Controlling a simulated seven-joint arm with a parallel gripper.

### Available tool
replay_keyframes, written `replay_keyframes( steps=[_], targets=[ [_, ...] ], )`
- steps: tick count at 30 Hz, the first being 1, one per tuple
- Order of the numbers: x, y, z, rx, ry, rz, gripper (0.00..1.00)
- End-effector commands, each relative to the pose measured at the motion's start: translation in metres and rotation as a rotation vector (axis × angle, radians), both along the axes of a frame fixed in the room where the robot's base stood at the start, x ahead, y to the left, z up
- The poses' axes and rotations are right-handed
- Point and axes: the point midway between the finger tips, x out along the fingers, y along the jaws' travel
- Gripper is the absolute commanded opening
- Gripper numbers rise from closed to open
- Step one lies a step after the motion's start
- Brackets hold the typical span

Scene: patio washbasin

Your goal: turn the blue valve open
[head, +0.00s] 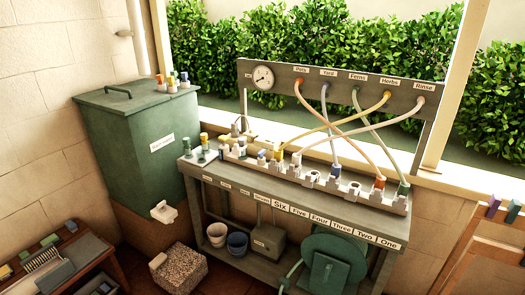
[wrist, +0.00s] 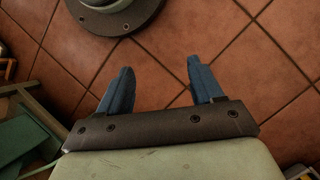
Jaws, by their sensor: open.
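My gripper (wrist: 157,80) shows in the wrist view with its two blue fingers spread apart and nothing between them. It hangs over red-brown floor tiles; I cannot make it out in the head view. In the head view a row of pale fittings (head: 315,180) runs along the bench, above labels reading Six to One. Small blue pieces show at its left part (head: 262,156), and a bluish fitting (head: 336,170) sits at the lower end of the Yard hose (head: 327,110). I cannot tell which of these is the blue valve, or its setting. No valve shows in the wrist view.
Crossing hoses rise from the bench (head: 235,182) to a labelled panel with a gauge (head: 263,77). A green tank (head: 135,125) stands left. Buckets (head: 237,244) and a green reel (head: 333,262) are below. A round grey object (wrist: 112,12) lies ahead of the fingers.

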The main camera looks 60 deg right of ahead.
Motion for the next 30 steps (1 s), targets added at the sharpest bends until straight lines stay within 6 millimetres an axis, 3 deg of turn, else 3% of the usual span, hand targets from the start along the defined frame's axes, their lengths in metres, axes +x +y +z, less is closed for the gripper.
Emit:
replay_keyframes(
  steps=[1, 6, 15, 21, 30],
  targets=[
    [0.023, -0.016, 0.003, -0.010, -0.012, -0.070, 0.71],
    [0.081, -0.066, 0.027, -0.045, -0.035, -0.304, 0.85],
    [0.163, -0.177, 0.088, -0.086, -0.063, -0.713, 0.85],
    [0.201, -0.263, 0.143, -0.100, -0.073, -0.981, 0.85],
    [0.226, -0.404, 0.245, -0.100, -0.078, -1.373, 0.85]
  ],
)
